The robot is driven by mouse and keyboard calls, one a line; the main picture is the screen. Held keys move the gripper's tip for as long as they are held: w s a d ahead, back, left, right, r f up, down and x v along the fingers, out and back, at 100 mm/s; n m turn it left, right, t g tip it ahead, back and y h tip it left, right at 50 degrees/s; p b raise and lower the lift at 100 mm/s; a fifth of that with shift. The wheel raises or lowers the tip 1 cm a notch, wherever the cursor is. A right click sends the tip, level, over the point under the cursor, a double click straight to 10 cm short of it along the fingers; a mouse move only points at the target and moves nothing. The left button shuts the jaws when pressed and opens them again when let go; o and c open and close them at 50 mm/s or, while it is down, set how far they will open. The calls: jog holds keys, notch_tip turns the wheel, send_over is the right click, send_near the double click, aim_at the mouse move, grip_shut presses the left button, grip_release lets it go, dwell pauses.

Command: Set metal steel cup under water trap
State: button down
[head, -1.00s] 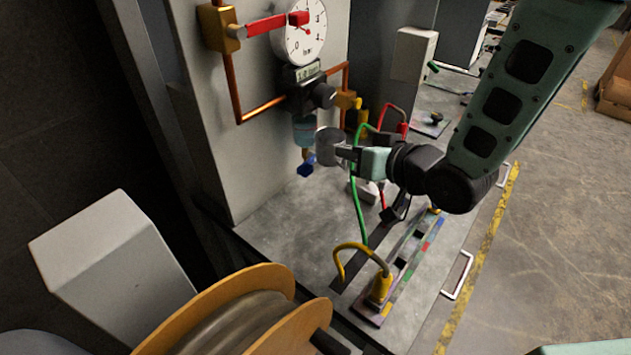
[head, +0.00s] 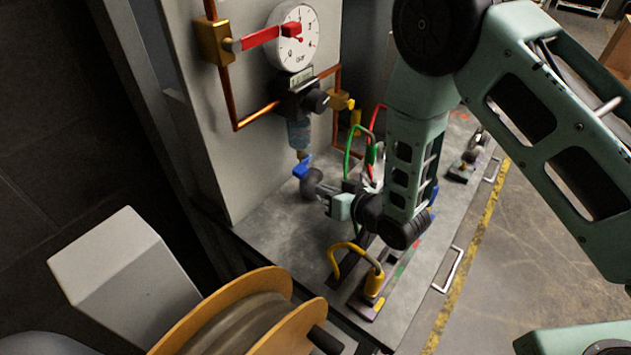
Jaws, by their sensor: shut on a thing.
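The water trap (head: 299,133) is the clear bluish bowl under the black regulator on the panel. A blue drain tap (head: 302,167) hangs at its lower end. The metal steel cup (head: 312,184) is small and grey, and sits just below the blue tap, close to the bench top. My gripper (head: 328,196) reaches in from the right and is shut on the cup. I cannot tell whether the cup's base touches the bench, and the tap may overlap its rim.
A pressure gauge (head: 296,38) and a red lever (head: 262,38) are above. Green (head: 349,150) and red cables rise close behind my gripper. A yellow hooked cable (head: 345,250) stands in front. The grey bench top (head: 275,220) is clear at front left. A cable reel (head: 230,315) stands nearest.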

aim_at(315, 177)
jog(key=shift+r+p+x, duration=0.2)
jog(key=shift+p+x, duration=0.35)
jog(key=shift+x, duration=0.4)
jog(key=shift+r+p+x, duration=0.15)
jog(key=shift+p+x, duration=0.4)
jog(key=shift+x, duration=0.45)
jog(key=shift+w+a+f, duration=0.1)
jog(key=shift+a+f, duration=0.05)
jog(key=shift+f, duration=0.15)
jog(key=shift+f, duration=0.1)
jog(key=c, duration=1.6)
grip_release()
